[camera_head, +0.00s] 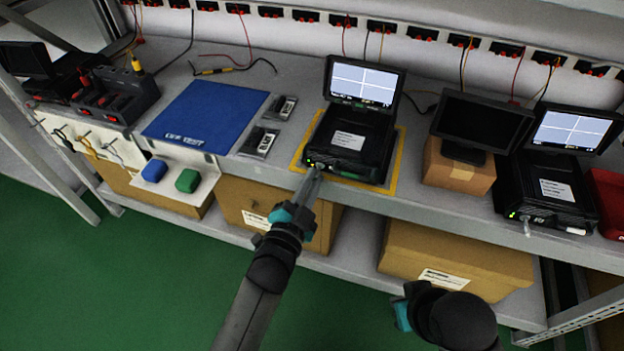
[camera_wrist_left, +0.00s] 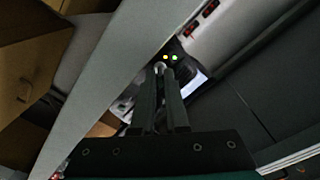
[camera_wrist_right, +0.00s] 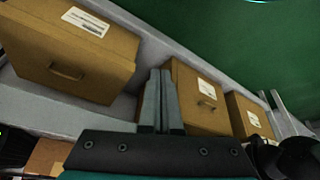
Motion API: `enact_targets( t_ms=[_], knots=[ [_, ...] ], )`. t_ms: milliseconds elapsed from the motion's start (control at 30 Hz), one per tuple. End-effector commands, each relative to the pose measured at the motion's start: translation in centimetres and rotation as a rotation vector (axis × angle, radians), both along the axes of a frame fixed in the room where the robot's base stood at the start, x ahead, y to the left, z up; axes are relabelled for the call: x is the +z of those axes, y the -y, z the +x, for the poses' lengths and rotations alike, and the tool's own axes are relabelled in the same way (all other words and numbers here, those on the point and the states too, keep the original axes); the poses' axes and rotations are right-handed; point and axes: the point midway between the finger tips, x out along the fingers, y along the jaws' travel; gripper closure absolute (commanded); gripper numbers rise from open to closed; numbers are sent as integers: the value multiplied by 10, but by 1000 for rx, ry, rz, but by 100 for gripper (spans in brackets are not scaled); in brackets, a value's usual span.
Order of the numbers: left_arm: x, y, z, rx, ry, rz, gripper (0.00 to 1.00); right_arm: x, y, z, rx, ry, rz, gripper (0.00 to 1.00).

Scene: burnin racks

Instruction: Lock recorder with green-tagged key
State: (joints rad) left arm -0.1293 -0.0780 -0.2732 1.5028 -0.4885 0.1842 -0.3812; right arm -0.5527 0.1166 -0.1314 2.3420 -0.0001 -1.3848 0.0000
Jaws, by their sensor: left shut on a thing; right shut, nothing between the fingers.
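The black recorder (camera_head: 346,143) with its lit screen (camera_head: 362,83) stands on the shelf inside a yellow outline. My left gripper (camera_head: 316,175) reaches the left part of its front face, by small lit lights. Whether the key is fully seated in the lock is hidden. A small green strip (camera_head: 350,176) shows on the recorder's front, right of the fingers. My right gripper (camera_wrist_right: 162,76) is shut and empty, below the shelf front.
A second recorder (camera_head: 545,190) with a key in its front stands at right, beside a dark monitor (camera_head: 480,125) on a carton. A blue mat (camera_head: 207,115) and two black cards lie left. Blue (camera_head: 154,170) and green (camera_head: 187,181) pieces sit on a white ledge. Cartons fill the lower shelf.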

Motion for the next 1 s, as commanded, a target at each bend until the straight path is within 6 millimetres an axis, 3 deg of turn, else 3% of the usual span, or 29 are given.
enact_targets(
  t_ms=[600, 1000],
  knots=[
    [2, -1, 0, 1, -165, -447, 100, -72, 1, -13, 4, -110, -15, 100],
    [0, 0, 0, 1, -295, -803, 100, -106, 4, -30, 6, -161, -23, 100]
  ],
)
